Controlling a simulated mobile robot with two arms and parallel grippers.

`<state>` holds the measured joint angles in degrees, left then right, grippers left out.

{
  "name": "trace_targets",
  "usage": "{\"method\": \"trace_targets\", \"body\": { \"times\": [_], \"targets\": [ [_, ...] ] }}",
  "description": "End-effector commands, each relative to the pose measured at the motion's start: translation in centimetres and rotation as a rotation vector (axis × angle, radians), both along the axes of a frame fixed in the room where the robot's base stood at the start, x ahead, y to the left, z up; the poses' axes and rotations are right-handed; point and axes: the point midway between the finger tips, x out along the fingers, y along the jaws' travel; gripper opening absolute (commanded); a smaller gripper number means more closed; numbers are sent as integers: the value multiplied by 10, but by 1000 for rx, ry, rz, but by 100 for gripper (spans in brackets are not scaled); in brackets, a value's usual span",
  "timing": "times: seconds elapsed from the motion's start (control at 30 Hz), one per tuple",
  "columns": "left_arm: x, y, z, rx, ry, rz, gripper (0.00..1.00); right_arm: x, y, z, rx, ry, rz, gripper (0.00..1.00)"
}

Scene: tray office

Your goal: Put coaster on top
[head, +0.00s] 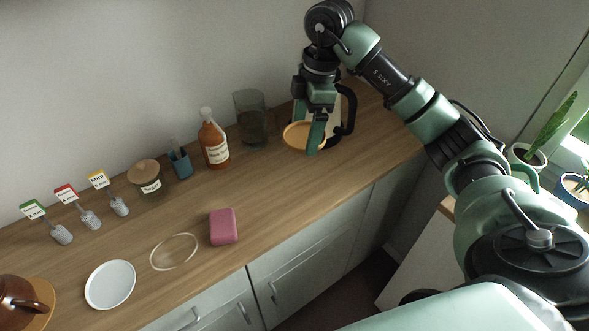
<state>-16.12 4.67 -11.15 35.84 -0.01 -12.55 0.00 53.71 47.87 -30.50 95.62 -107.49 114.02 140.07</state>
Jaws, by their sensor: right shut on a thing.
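A round, light-wood coaster (295,136) is at the back right of the counter, in my right gripper (315,139). The gripper points down and its green finger crosses the coaster's right part. The coaster looks slightly tilted; I cannot tell whether it touches anything beneath. A pale jug with a black handle (350,110) stands right behind the gripper, mostly hidden by it. A second wooden round (45,292) lies at the far left under a brown teapot (18,302). My left gripper is not in view.
On the wooden counter (190,212) are a white plate (110,285), a clear ring-like disc (174,252) and a pink block (223,227). Along the wall stand labelled markers (121,206), a corked jar (146,177), a blue cup (180,163), an amber bottle (213,145) and a glass (251,118).

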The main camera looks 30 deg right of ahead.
Motion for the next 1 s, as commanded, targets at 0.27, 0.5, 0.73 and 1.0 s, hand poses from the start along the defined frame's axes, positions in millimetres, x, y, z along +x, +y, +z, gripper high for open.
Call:
{"method": "trace_targets", "body": {
  "times": [0.27,0.5,0.73,1.0],
  "targets": [
    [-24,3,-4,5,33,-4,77,4,-9,-3,2,7,13,49],
    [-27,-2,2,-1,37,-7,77,3,-10,-64,0,9,10,49],
    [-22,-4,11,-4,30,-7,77,3,-10,-118,0,5,10,49],
    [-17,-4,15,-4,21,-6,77,4,-10,-145,0,4,11,49]
  ]
}}
